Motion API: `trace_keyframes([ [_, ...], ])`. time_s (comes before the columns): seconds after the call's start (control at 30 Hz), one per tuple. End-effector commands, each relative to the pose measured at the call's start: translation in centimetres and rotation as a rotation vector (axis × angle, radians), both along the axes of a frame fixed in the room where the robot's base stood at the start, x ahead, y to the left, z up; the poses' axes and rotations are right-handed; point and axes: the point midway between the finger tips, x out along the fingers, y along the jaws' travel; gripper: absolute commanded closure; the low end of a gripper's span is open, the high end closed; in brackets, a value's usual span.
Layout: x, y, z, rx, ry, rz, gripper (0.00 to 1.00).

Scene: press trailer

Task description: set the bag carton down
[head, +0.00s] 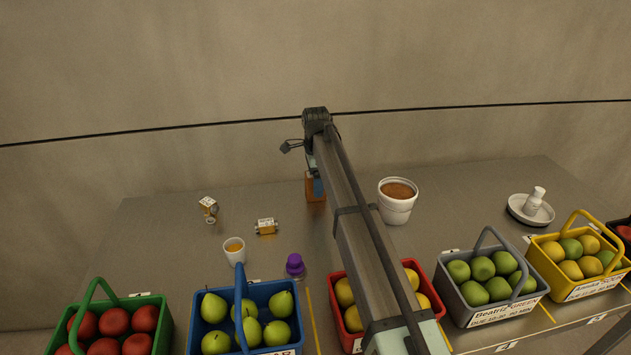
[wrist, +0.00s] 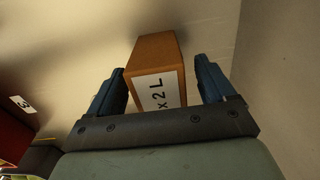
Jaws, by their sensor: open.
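The bag carton is a brown box (head: 310,189) at the back middle of the metal table in the head view, partly hidden by my arm. In the wrist view the carton (wrist: 157,55) shows a white label reading "x 2 L". My gripper (wrist: 160,66) is open, with one blue finger on each side of the carton. A gap shows at the right finger; the left finger is close to the carton, and contact there is unclear. In the head view the carton appears upright on the table, though its base is partly hidden.
A white tub (head: 396,203) of brown contents stands right of my arm. A small orange-white box (head: 266,227), a cup (head: 234,252) and a purple-capped item (head: 295,266) are to the left. Fruit baskets, including a blue one (head: 248,338), line the front. A dark cable crosses the wall.

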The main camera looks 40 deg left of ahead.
Motion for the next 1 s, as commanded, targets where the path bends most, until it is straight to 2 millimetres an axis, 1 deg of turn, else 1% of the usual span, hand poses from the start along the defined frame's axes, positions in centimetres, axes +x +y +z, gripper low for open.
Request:
trace_keyframes([
  [0.27,-0.1,0.0,0.0,0.000,0.000,0.000,0.17],
  [0.37,-0.6,0.3,0.0,0.000,0.000,0.001,0.17],
  [0.47,-1.4,0.8,0.0,0.000,0.000,0.002,0.17],
  [0.83,-6.4,3.7,0.0,0.000,0.000,0.002,0.17],
  [0.87,-6.0,3.6,0.8,0.001,-0.001,0.000,0.17],
  [1.0,-6.0,3.6,3.2,0.001,-0.001,0.000,0.17],
])
